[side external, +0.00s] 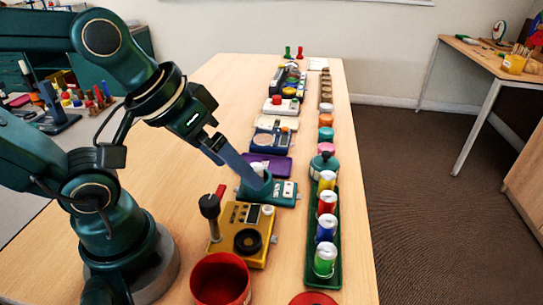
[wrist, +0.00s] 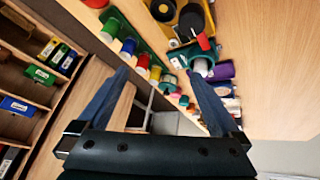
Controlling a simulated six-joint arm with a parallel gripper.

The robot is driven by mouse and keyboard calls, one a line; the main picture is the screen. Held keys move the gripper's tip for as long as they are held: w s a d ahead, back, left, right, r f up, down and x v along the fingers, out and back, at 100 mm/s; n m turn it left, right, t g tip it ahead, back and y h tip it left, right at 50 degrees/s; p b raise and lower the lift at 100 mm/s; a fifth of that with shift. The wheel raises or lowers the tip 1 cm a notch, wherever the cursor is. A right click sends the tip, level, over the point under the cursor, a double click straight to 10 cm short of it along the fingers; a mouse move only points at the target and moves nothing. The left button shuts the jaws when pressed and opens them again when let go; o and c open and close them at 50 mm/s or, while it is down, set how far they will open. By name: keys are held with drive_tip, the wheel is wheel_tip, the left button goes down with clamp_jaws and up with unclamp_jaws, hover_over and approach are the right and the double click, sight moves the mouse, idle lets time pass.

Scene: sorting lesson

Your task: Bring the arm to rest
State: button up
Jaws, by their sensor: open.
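My gripper (side external: 257,184) reaches down over the table (side external: 190,240) in the side view, its finger ends overlapping a teal device (side external: 287,195). I cannot tell whether they touch it. In the wrist view my gripper (wrist: 157,71) has its two blue fingers wide apart, with nothing held between them. The right finger's tip there appears close to the teal device and its white cylinder (wrist: 202,66). My arm is bent at the elbow and stretched over the left of the table.
A yellow device (side external: 230,231) with a black knob, a red pot (side external: 220,281) and a purple device (side external: 276,165) stand nearby. A green tray (side external: 339,265) holds several coloured cans along the right edge. More devices line the table's far part.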

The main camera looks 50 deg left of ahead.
drive_tip(key=shift+s+a+f+m+y, duration=0.2)
drive_tip(key=shift+s+a+m+y, duration=0.2)
drive_tip(key=shift+s+a+m, duration=0.45)
